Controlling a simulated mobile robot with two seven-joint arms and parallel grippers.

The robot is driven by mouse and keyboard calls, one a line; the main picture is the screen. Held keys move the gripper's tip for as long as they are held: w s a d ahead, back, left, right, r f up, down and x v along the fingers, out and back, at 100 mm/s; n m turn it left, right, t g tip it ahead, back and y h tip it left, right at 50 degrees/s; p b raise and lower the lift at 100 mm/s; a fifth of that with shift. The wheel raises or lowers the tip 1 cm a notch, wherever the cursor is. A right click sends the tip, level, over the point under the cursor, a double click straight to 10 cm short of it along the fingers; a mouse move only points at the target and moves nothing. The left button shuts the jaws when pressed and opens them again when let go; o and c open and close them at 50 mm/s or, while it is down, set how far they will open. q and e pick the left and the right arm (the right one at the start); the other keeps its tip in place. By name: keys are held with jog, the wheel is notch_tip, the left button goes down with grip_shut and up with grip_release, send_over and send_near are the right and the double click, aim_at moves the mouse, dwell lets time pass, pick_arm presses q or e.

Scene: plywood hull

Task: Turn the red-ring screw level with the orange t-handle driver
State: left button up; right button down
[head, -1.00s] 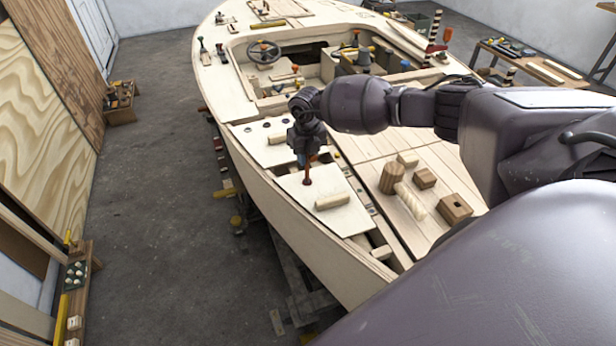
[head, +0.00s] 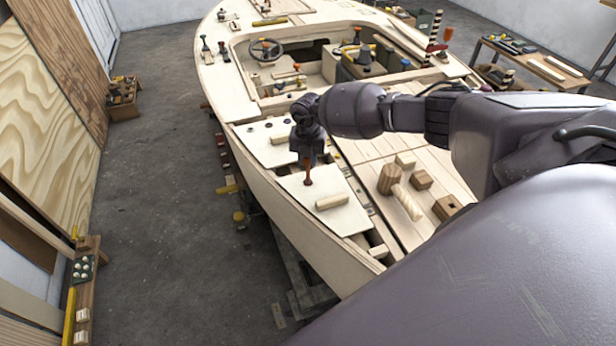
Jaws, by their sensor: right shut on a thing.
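My right gripper (head: 307,160) is over the pale foredeck panel (head: 350,212) and shut on the orange t-handle driver (head: 307,171). The driver stands upright below the jaws. Its red-orange shaft shows, and its lower end meets the panel. Most of its handle is hidden by my gripper. The red-ring screw is not clearly visible; the driver's tip covers the spot where it meets the panel. My left gripper is not in view.
A wooden grip block (head: 332,202) sits on the same panel, just right of the driver. A mallet (head: 390,179) and several wood blocks lie on the deck to the right. Another panel (head: 262,150) with dark round fittings lies behind.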

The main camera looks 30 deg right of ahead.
dwell(0.3)
jog(key=shift+r+m+p, duration=0.1)
jog(key=shift+m+p, duration=0.7)
jog(key=shift+m, duration=0.7)
jog(key=shift+f+m, duration=0.2)
jog(key=shift+m, duration=1.2)
jog(key=shift+r, duration=0.45)
